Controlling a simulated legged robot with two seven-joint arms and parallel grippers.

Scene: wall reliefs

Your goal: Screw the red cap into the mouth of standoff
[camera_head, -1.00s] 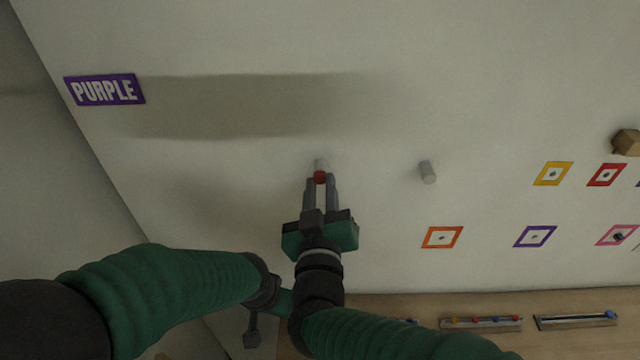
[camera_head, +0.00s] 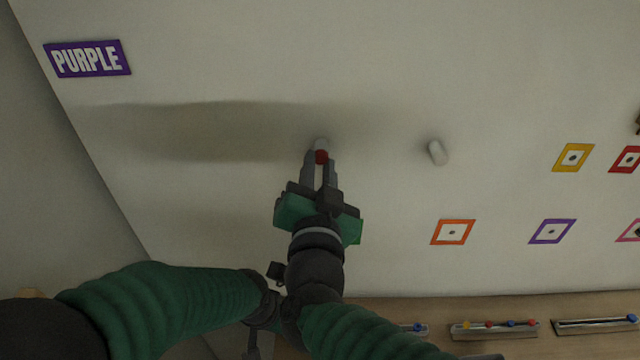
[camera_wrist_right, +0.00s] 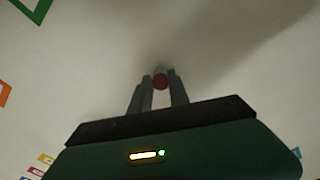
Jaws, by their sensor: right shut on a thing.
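The small round red cap (camera_head: 321,157) sits between the fingertips of my right gripper (camera_head: 320,160), which is shut on it. The pale grey standoff (camera_head: 320,143) sticks out of the wall just beyond the cap. In the head view the cap overlaps the standoff's near end; I cannot tell whether it touches or sits in the mouth. In the right wrist view the red cap (camera_wrist_right: 160,82) shows between the dark fingertips, with the standoff's pale end (camera_wrist_right: 160,70) behind it. My left arm comes in from the left, but its gripper fingers do not show.
A second pale standoff (camera_head: 438,152) stands to the right. A purple sign (camera_head: 87,58) reading PURPLE hangs upper left. Coloured square frames, such as an orange one (camera_head: 453,232), line the right side.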

